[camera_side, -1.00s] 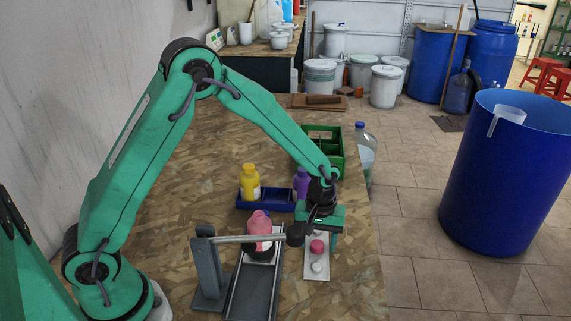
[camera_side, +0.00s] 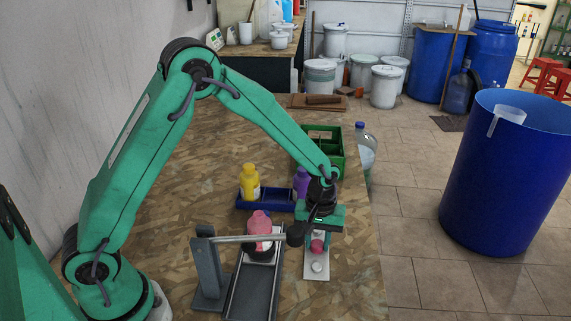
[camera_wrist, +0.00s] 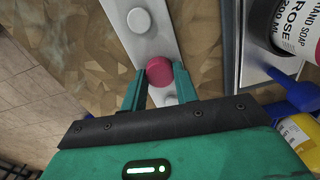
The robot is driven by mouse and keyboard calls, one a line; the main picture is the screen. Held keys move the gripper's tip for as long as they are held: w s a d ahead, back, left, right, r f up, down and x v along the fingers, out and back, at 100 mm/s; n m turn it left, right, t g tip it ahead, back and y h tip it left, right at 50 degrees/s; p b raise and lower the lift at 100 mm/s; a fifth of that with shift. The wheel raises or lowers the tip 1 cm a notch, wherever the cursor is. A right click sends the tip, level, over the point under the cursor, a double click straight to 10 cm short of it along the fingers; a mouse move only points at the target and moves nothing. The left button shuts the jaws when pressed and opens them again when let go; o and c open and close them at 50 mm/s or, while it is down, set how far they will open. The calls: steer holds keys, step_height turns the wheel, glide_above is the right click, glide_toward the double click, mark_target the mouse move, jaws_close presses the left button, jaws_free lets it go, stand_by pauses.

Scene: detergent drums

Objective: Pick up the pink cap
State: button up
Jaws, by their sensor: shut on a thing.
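The pink cap (camera_wrist: 159,71) is a small round cap over the white strip (camera_wrist: 113,14). In the side view the pink cap (camera_side: 317,245) shows at the low end of my gripper. My gripper (camera_wrist: 158,84) is shut on it, with one green finger on each side. In the side view my gripper (camera_side: 318,240) points down over the white strip (camera_side: 318,271). I cannot tell whether the cap still touches the strip.
A white cap (camera_side: 317,267) lies on the strip nearby. A pink bottle (camera_side: 260,224) stands on the rail (camera_side: 251,292) to the left, behind a grey post (camera_side: 207,268) with a bar. A yellow bottle (camera_side: 249,182) and purple bottle (camera_side: 302,181) stand in a blue tray (camera_side: 268,206).

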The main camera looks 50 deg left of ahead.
mark_target(317, 244)
step_height(317, 244, up, 10)
stand_by(0.6)
